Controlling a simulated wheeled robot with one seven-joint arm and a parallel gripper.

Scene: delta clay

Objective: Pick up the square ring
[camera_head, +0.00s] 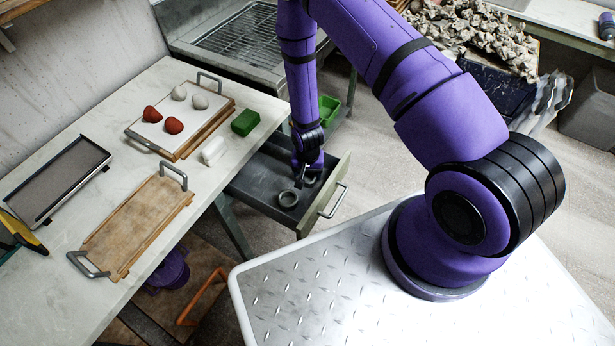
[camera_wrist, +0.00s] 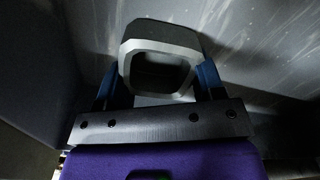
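The square ring (camera_wrist: 188,50) is grey with rounded corners and a wide opening. In the wrist view it lies between the two blue fingertips of my gripper (camera_wrist: 161,72), one at its left side and one at its right. The fingers are very near its sides, and I cannot tell whether they press on it. In the head view my gripper (camera_head: 304,176) points down into the open drawer (camera_head: 258,186), and a grey ring shape (camera_head: 311,179) shows beside the fingers, partly hidden.
Drawer walls and the pale front panel (camera_head: 326,199) surround my gripper closely. The worktop (camera_head: 215,180) at left holds a wooden tray (camera_head: 135,226), a green block (camera_head: 245,122) and a white block (camera_head: 213,151).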

